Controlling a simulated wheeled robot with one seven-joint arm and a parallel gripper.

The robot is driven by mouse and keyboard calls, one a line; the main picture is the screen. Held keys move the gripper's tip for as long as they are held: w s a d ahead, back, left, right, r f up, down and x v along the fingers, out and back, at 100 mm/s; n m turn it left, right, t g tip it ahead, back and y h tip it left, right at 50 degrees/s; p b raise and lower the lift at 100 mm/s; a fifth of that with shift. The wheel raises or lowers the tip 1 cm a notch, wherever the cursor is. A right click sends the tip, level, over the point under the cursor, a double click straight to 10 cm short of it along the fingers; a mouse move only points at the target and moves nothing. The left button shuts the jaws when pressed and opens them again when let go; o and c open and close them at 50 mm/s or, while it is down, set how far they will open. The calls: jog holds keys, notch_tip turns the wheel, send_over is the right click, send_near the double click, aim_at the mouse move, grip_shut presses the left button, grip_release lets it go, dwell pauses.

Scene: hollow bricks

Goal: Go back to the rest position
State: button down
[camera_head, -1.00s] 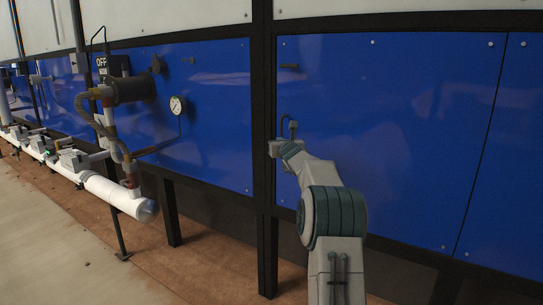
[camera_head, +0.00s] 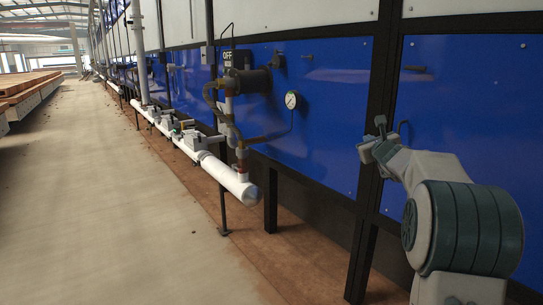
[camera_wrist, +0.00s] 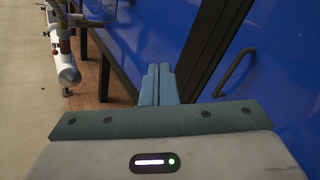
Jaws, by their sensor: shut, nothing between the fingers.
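My gripper (camera_wrist: 158,85) shows in the wrist view with its two blue-grey fingers pressed together and nothing between them. In the head view my arm reaches up at the right, bent, with its far end in front of the blue panel wall near a black post. In the wrist view the fingers point toward the base of the wall, beside a dark post.
The blue panel wall (camera_head: 330,120) with black posts runs along the right. A white pipe (camera_head: 225,175) with valves, a gauge (camera_head: 291,100) and an OFF sign (camera_head: 228,56) stand along it. Brick stacks (camera_head: 30,88) lie at far left. The concrete floor (camera_head: 110,200) between is clear.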

jog(key=s+a+r+n+g+y+p, duration=0.35)
jog(key=s+a+n+p, duration=0.25)
jog(key=s+a+n, duration=0.35)
jog(key=s+a+r+n+g+y+p, duration=0.35)
jog(key=s+a+n+p, duration=0.25)
jog(key=s+a+n, duration=0.35)
jog(key=s+f+n+g+h+p, duration=0.1)
jog(key=s+n+p, duration=0.3)
jog(key=s, duration=0.5)
jog(key=s+d+f+n+g+h+p, duration=0.1)
jog(key=s+f+n+g+h+p, duration=0.1)
jog(key=s, duration=0.7)
jog(key=s+d+f+n+g+h+p, duration=0.1)
jog(key=s+n+g+h+p, duration=0.2)
jog(key=s+n, duration=0.4)
jog(key=s+g+p, duration=0.1)
jog(key=s+p, duration=0.1)
jog(key=shift+s+f+g+p, duration=0.3)
jog(key=shift+f+g+p, duration=0.05)
jog(key=shift+g+p, duration=0.05)
jog(key=shift+d, duration=0.1)
